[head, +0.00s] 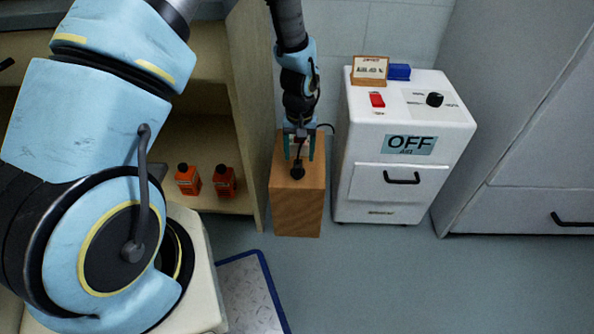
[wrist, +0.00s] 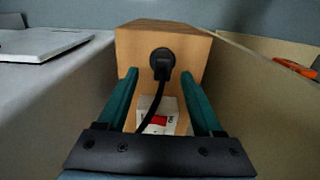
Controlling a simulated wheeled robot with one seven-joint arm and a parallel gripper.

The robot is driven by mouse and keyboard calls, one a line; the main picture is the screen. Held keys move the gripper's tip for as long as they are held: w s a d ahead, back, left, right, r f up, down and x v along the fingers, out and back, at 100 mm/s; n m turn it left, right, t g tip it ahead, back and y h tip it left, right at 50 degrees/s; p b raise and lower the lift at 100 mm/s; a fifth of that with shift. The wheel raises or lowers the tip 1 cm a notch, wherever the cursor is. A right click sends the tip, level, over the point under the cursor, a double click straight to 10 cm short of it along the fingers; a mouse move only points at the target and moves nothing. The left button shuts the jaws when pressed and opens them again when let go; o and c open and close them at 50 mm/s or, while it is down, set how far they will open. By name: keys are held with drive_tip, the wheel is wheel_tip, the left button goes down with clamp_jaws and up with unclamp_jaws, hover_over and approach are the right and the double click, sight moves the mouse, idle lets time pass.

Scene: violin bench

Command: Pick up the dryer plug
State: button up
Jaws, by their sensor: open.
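The black dryer plug (head: 297,173) sits at the top of a wooden block (head: 297,212) in the head view. In the wrist view the plug (wrist: 162,62) stands against the wooden face (wrist: 195,48), with its black cord running down toward me. My gripper (head: 299,155) is open above the block, its green fingers on either side of the plug. In the wrist view the fingertips of my gripper (wrist: 158,74) lie left and right of the plug, with gaps. Nothing is held. A white box with a red switch (wrist: 158,120) shows between the fingers.
A white dryer cabinet (head: 395,170) labelled OFF stands close to the right of the block. It carries a small wooden box (head: 369,71) and a blue block (head: 399,72). Orange bottles (head: 188,179) stand on the shelf at left.

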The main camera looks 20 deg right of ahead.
sight(298, 163)
drive_tip(key=f, duration=0.2)
drive_tip(key=f+b, duration=0.1)
drive_tip(key=f, duration=0.2)
drive_tip(key=shift+w+a, duration=0.15)
drive_tip(key=shift+w, duration=0.05)
clamp_jaws()
idle(0.3)
